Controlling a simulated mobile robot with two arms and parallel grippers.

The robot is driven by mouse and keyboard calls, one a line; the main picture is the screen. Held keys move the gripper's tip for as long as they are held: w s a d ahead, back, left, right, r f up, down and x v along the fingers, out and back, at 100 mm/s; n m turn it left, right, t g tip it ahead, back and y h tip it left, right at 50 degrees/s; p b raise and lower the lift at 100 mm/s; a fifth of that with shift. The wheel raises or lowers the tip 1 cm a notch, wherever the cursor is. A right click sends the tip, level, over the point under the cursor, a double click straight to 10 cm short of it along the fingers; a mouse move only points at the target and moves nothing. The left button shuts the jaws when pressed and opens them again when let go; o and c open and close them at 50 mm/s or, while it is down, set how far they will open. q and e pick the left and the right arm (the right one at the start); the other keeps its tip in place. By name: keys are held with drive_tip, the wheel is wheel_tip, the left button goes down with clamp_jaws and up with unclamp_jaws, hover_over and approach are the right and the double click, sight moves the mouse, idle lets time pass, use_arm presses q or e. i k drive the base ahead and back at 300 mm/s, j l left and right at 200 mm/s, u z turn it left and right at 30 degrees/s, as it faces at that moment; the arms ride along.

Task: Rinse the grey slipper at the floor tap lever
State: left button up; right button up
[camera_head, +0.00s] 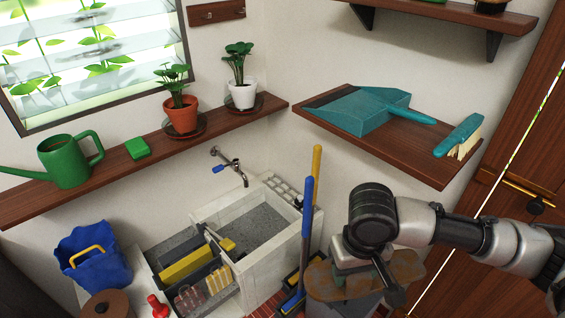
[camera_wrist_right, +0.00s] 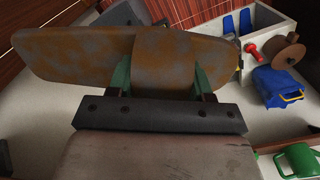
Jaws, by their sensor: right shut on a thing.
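My right gripper (camera_wrist_right: 160,80) is shut on the slipper (camera_wrist_right: 75,55), which is grey with brown, dirt-like patches. In the head view the slipper (camera_head: 405,268) is held up at the lower right, partly hidden by my right wrist. The tap (camera_head: 243,177) with its blue lever (camera_head: 222,168) is on the wall, above the white stone basin (camera_head: 262,226). The slipper is right of the basin and apart from the tap. My left gripper is not in view.
A blue-handled broom (camera_head: 306,225) and a yellow pole (camera_head: 317,165) stand between basin and slipper. A shelf (camera_head: 440,168) with a dustpan (camera_head: 365,108) and brush (camera_head: 460,137) is above my right arm.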

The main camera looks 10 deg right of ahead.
sight(221, 167)
drive_tip(key=i+j+z, duration=0.2)
drive_tip(key=z, duration=0.2)
drive_tip(key=i+j+z, duration=0.25)
drive_tip(key=z, duration=0.15)
drive_tip(key=i+j+z, duration=0.15)
drive_tip(key=j+z, duration=0.25)
drive_tip(key=i+j, duration=0.15)
drive_tip(key=j, duration=0.2)
